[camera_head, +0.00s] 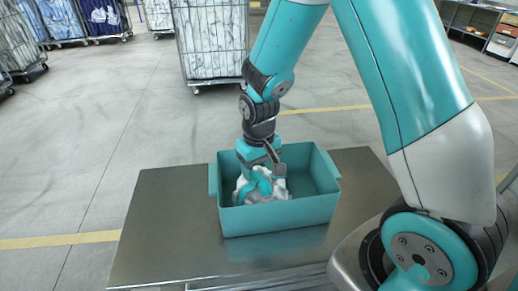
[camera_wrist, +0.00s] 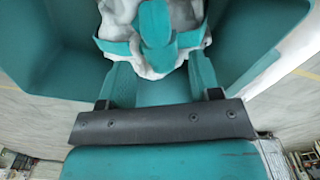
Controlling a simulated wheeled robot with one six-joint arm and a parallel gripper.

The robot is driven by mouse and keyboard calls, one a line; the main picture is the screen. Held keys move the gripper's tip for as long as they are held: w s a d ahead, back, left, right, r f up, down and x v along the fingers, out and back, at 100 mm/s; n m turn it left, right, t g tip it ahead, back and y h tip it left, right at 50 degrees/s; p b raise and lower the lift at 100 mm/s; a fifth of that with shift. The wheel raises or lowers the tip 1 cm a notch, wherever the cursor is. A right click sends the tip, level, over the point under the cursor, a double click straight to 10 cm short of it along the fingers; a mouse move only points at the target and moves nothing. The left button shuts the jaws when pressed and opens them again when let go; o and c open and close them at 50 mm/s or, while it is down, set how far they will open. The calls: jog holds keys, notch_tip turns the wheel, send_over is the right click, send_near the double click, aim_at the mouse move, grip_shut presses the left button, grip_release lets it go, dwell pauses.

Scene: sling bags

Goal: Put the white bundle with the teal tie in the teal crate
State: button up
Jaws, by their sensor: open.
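The white bundle with the teal tie (camera_head: 243,188) is inside the teal crate (camera_head: 280,218), towards its left part. The crate stands upright on a metal table. My gripper (camera_head: 262,178) reaches down into the crate from above, right at the bundle, and partly hides it. In the wrist view the bundle (camera_wrist: 120,20) lies just beyond my gripper (camera_wrist: 158,70), whose two teal fingers are spread apart on either side of it. The fingers are open. Whether they touch the bundle I cannot tell.
The metal table (camera_head: 160,225) is bare to the left of the crate. A wire cage trolley (camera_head: 212,40) with bagged laundry stands on the floor behind it. More trolleys (camera_head: 60,20) are at the back left, and shelves (camera_head: 490,30) at the back right.

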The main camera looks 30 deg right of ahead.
notch_tip(320, 180, up, 9)
jog(key=s+a+r+n+y, duration=0.2)
jog(key=s+a+r, duration=0.3)
jog(key=s, duration=0.4)
jog(key=s+a+r+n+y, duration=0.2)
jog(key=s+a+r+n, duration=0.2)
jog(key=s+a, duration=0.3)
jog(key=s+r, duration=0.1)
jog(key=s, duration=0.1)
jog(key=shift+s+n+b, duration=0.3)
jog(key=shift+s+n, duration=0.05)
jog(key=shift+n, duration=0.05)
